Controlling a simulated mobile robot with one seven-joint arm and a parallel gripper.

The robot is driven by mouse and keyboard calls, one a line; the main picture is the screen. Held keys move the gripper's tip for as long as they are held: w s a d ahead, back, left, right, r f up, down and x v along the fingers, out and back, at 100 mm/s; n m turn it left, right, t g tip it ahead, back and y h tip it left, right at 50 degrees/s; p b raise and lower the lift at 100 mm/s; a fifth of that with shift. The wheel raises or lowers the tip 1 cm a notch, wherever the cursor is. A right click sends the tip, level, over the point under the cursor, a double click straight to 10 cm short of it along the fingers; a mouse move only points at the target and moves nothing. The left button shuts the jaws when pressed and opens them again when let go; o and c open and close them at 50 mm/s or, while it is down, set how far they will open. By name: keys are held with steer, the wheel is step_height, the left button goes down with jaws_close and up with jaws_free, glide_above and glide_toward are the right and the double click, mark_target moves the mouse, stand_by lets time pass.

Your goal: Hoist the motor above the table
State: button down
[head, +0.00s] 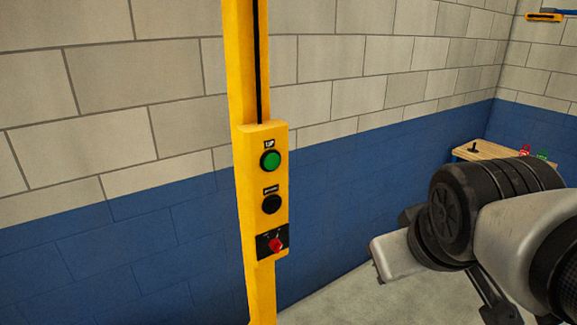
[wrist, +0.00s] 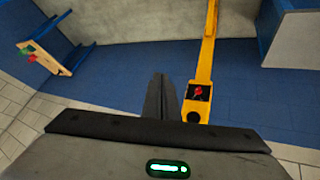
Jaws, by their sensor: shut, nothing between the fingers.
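A yellow control box (head: 278,185) is fixed on a yellow post. It has a green button (head: 270,159) labelled UP at the top, a black button (head: 271,204) below it, and a red rotary switch (head: 276,243) at the bottom. In the wrist view the red switch (wrist: 198,92) and black button (wrist: 194,117) show just right of my gripper (wrist: 161,80). My gripper is shut and empty, its fingers side by side. The green button is hidden there behind my gripper body. No motor is recognisable in either view.
A wooden-topped table (head: 490,151) with a small black item and red and green items stands by the far wall. It also shows at the left of the wrist view (wrist: 42,58). My arm fills the lower right of the head view. Floor shows beyond the yellow post (head: 241,60).

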mark_target(273, 161)
steer(key=w+d+r+n+t+b, duration=0.1)
steer(key=w+n+t+b, duration=0.25)
steer(key=w+n, duration=0.35)
steer(key=w+d+r+n+t+b, duration=0.2)
steer(key=w+n+t+b, duration=0.15)
steer(key=w+n, duration=0.35)
steer(key=a+n+y+b, duration=0.3)
steer(key=a+n+y, duration=0.2)
steer(key=n, duration=0.8)
steer(key=w+a+n+y+b, duration=0.1)
steer(key=a+n+y+b, duration=0.2)
steer(key=a+n+y, duration=0.3)
steer(key=a+n, duration=0.3)
steer(key=n, duration=0.4)
steer(key=shift+w+f, duration=0.25)
steer(key=shift+f, duration=0.05)
steer(key=shift+w+a, duration=0.1)
steer(key=shift+a, duration=0.05)
steer(key=x, duration=1.3)
steer(key=shift+w+a+r+p, duration=0.15)
steer(key=shift+w+p, duration=0.2)
steer(key=shift+p, duration=0.05)
